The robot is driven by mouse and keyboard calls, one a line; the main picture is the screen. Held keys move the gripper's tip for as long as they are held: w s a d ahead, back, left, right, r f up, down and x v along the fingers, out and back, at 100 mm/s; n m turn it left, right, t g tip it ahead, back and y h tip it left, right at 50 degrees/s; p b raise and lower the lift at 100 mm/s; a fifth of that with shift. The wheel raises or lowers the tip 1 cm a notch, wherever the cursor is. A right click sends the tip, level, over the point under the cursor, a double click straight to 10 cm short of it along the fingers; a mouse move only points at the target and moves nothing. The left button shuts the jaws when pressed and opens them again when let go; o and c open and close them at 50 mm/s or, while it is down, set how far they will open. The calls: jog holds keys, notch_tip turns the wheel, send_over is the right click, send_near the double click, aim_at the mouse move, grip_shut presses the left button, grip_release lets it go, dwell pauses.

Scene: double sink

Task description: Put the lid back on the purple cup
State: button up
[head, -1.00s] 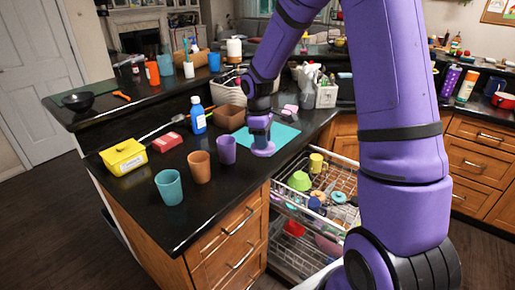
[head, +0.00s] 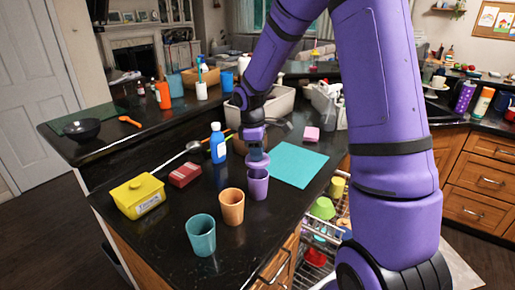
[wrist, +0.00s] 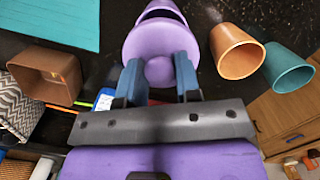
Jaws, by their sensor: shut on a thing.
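The purple cup (head: 258,186) stands upright on the black counter, at the right end of a row of cups. My gripper (head: 256,158) points down just behind and above the cup's rim in the head view. In the wrist view my gripper (wrist: 159,76) is shut on the round knob of the purple lid (wrist: 157,38). The purple cup (wrist: 160,5) shows just beyond the lid, with part of its dark opening uncovered. The lid is mostly hidden in the head view. I cannot tell whether lid and rim touch.
An orange cup (head: 231,208) and a teal cup (head: 201,236) stand left of the purple cup. A teal mat (head: 297,165) is to the right. An open dishwasher rack is below right.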

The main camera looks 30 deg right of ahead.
jog(key=shift+f, duration=2.45)
jog(key=shift+f, duration=0.15)
dwell(0.3)
jog(key=o, duration=1.5)
jog(key=shift+c, duration=0.2)
jog(key=shift+r, duration=3.5)
